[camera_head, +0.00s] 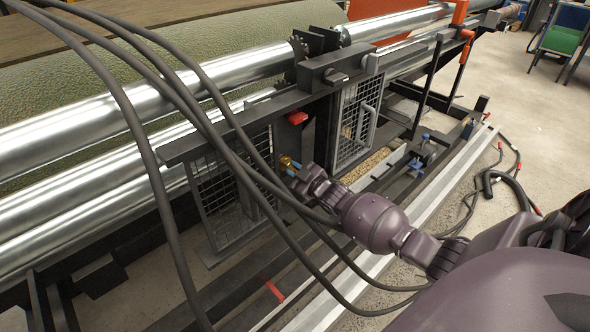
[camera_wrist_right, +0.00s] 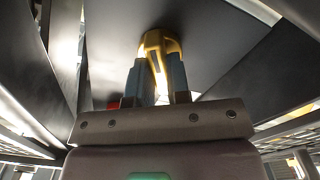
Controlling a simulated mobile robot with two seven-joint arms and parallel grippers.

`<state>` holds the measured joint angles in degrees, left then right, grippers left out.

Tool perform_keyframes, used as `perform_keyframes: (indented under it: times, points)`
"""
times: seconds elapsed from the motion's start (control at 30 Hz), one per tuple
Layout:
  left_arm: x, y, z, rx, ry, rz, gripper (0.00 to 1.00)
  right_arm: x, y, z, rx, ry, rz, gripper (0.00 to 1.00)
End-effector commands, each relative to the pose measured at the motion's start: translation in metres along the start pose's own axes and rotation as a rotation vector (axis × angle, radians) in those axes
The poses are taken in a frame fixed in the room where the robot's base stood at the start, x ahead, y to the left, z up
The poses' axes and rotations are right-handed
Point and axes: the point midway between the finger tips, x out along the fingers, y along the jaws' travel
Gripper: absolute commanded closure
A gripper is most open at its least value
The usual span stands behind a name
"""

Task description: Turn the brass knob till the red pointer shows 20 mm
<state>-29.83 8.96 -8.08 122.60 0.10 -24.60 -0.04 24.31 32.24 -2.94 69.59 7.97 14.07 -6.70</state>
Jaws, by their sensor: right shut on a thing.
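The brass knob (camera_head: 286,161) is on the dark machine frame, at the centre of the head view. My right gripper (camera_head: 293,168) reaches it from the lower right and is shut on it. In the right wrist view the brass knob (camera_wrist_right: 158,46) sits between the two blue-grey fingers of the right gripper (camera_wrist_right: 156,75). The red pointer and the millimetre scale cannot be made out in either view. My left gripper is not in view.
Long steel rollers (camera_head: 130,115) and a green turf roll (camera_head: 180,60) lie behind the frame. Mesh guards (camera_head: 232,190) flank the knob. Dark hoses cross the head view in front of the machine. Open concrete floor (camera_head: 540,120) lies at the right.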

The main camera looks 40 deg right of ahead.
Motion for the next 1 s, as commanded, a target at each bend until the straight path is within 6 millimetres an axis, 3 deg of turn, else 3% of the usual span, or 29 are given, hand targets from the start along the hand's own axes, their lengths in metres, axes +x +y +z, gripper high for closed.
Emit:
perform_keyframes:
  times: [1.0]
  points:
    - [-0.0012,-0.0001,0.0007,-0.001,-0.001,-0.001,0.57,-0.0007,-0.0011,0.0019,0.962,-0.003,-0.001,1.0]
